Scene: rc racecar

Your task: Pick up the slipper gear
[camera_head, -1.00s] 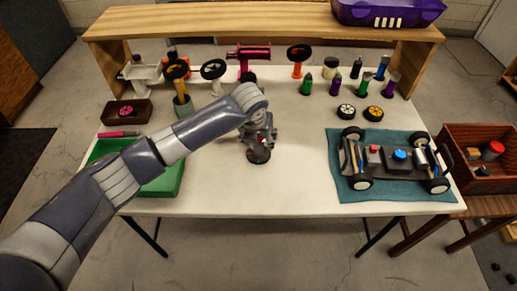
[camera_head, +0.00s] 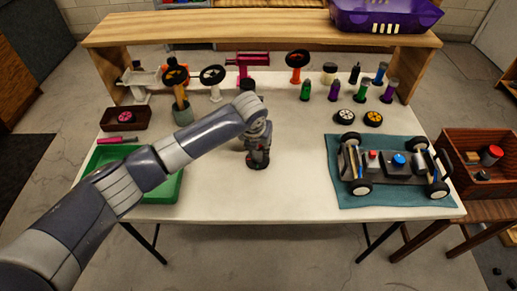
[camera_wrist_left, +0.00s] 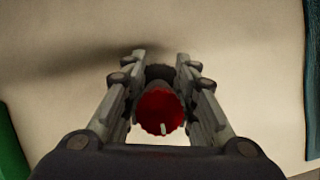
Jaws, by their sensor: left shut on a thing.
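In the left wrist view, a red round piece with a toothed edge (camera_wrist_left: 160,108), which looks like the slipper gear, sits between the fingers of my left gripper (camera_wrist_left: 160,72). A dark round part shows just beyond it. My left gripper is shut on the red piece. In the head view, my left gripper (camera_head: 258,150) points down over the middle of the white table, with a little red and a dark end showing at its fingers. Whether the held piece touches the table cannot be told. My right gripper is not in view.
A green tray (camera_head: 165,188) lies left, partly behind my arm. A car chassis (camera_head: 395,162) rests on a teal mat (camera_head: 350,198) at right. Wheels, bottles and stands line the back below a wooden shelf (camera_head: 260,27). The table's front middle is clear.

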